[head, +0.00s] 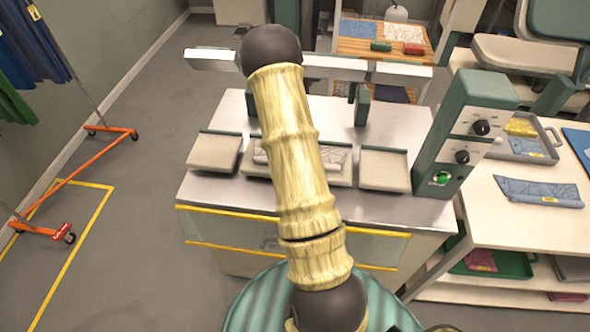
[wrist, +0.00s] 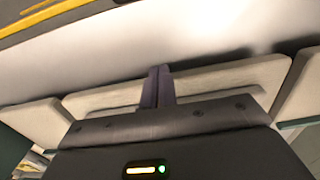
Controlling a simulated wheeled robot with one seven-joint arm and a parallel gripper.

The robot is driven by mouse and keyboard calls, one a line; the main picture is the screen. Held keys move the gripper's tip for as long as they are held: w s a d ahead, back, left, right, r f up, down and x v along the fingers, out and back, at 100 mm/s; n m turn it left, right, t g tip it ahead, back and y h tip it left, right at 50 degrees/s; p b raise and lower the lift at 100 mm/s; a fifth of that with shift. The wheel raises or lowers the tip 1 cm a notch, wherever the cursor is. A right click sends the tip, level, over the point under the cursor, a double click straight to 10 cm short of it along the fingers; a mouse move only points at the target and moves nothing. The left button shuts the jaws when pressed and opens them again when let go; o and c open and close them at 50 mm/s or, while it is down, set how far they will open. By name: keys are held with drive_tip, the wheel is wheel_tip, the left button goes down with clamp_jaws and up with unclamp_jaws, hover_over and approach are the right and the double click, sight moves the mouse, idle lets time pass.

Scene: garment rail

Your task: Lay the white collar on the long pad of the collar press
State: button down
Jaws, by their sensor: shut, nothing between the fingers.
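The long pad (head: 259,170) of the collar press is the middle one of three cream pads on a metal top. A pale, faintly patterned piece, which looks like the white collar (head: 335,160), lies along it; my arm hides its middle. The long pad also shows in the wrist view (wrist: 235,82), where the collar is mostly hidden behind my gripper's body. My gripper (wrist: 158,72) has its dark fingers together, with nothing visible between them, over the middle of the long pad. Whether the fingertips touch anything is unclear. In the head view my arm hides the gripper.
Smaller pads flank it, left (head: 214,151) and right (head: 384,169). A pale beam (head: 340,66) crosses above the back. A control box (head: 468,130) with a green light stands right. A yellow-edged clear guard (head: 375,245) fronts the press. The side table holds a blue folded piece (head: 540,192).

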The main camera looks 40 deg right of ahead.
wheel_tip(320, 180, up, 9)
drive_tip(key=b, duration=0.2)
drive_tip(key=s+a+r+n+t, duration=0.1)
drive_tip(key=s+a+r+n, duration=0.2)
drive_tip(key=a, duration=0.4)
drive_tip(key=s+a+r+n, duration=0.3)
drive_tip(key=a, duration=0.4)
drive_tip(key=s+a+r+n+t, duration=0.1)
drive_tip(key=s+a+r+n, duration=0.2)
drive_tip(key=a, duration=0.5)
drive_tip(key=shift+s+r+t, duration=0.3)
drive_tip(key=shift+s+r, duration=0.1)
drive_tip(key=shift+s, duration=0.2)
drive_tip(key=shift+d, duration=0.1)
drive_tip(key=shift+w, duration=0.1)
